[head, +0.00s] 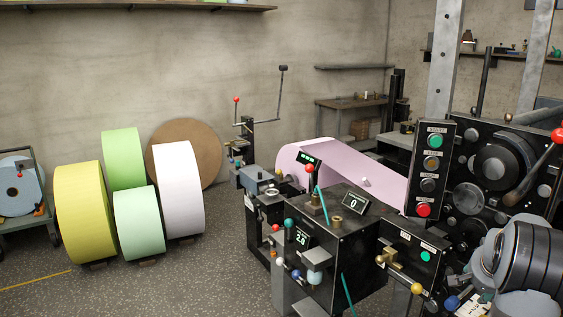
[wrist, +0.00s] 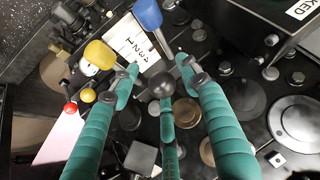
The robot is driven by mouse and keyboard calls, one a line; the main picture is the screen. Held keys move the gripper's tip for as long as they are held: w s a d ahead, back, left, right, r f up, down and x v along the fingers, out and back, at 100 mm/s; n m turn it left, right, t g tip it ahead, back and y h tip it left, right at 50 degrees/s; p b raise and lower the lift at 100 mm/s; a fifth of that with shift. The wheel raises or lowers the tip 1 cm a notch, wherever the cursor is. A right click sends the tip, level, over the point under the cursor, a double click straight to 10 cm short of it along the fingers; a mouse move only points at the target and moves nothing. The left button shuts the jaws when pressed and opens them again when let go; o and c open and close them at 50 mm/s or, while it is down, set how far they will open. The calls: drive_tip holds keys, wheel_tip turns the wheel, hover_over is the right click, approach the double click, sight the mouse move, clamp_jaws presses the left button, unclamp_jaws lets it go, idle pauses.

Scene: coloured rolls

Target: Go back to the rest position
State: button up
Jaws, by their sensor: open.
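My gripper (wrist: 160,72) shows in the wrist view as teal ribbed fingers, spread apart. It is above a dark machine panel with levers and knobs. A black ball knob (wrist: 162,86) appears between the fingers; I cannot tell whether anything touches it. A yellow knob (wrist: 98,53) is at the left fingertip's upper left, and a blue knob (wrist: 148,13) is beyond the fingertips. A white label (wrist: 138,45) lies between these two knobs. In the head view, my grey and black arm (head: 522,258) is at the lower right; the gripper is not clearly visible there.
The machine (head: 345,235) carries several levers and a button panel (head: 433,170). A pink web (head: 370,175) runs across it. Yellow (head: 85,212), green (head: 122,155) and pale pink (head: 180,190) rolls stand at left. Bare floor (head: 190,280) lies between rolls and machine.

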drive_tip(key=v, duration=1.2)
drive_tip(key=x, duration=1.1)
drive_tip(key=shift+w+d+f, duration=0.1)
drive_tip(key=shift+f, duration=0.15)
drive_tip(key=w+d+r+p, duration=0.1)
drive_tip(key=p, duration=0.2)
drive_tip(key=shift+r+p, duration=0.4)
drive_tip(key=shift+p, duration=0.45)
drive_tip(key=shift+w+d+f, duration=0.1)
drive_tip(key=shift+d, duration=0.15)
drive_tip(key=shift+f, duration=0.1)
